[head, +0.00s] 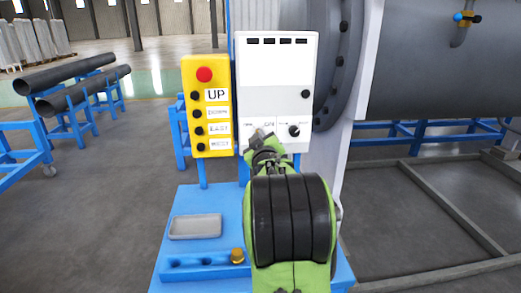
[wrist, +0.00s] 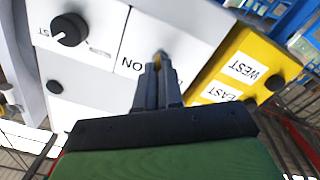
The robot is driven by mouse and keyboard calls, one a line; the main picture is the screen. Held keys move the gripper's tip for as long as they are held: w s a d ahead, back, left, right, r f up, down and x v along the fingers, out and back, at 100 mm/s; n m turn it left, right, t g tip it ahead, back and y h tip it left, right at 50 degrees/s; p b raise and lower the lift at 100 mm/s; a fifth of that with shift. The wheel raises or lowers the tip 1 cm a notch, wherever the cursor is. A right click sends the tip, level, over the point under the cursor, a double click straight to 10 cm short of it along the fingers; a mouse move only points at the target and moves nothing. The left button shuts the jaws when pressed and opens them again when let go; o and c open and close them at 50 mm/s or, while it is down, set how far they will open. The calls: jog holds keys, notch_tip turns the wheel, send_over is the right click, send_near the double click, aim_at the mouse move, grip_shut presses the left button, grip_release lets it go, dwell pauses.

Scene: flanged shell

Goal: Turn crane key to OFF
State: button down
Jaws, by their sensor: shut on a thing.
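The white control panel (head: 275,75) stands upright in the middle of the head view. The crane key (wrist: 159,62) is on its lower left part, largely hidden by my fingers; a little brassy metal shows between them. My gripper (wrist: 160,80) is shut on the key. In the head view my gripper (head: 262,142) reaches up to the panel's lower edge. In the wrist view an ON label (wrist: 132,65) lies left of the fingers. The label on the other side is mostly hidden, and the key's exact angle cannot be told.
A yellow pendant (head: 207,110) with a red button and UP, DOWN, EAST and WEST labels stands close at left. A black knob (head: 294,130) is right of the key. A blue stand (head: 185,257) holds a grey tray (head: 195,227). A large flanged shell (head: 430,60) is at right.

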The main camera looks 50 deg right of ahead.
jog(key=shift+f+n+b, duration=0.1)
jog(key=shift+n+b, duration=0.6)
jog(key=shift+n, duration=0.1)
jog(key=c, duration=1.3)
grip_release()
jog(key=v, duration=1.5)
jog(key=shift+s+a, duration=0.2)
jog(key=shift+s, duration=0.05)
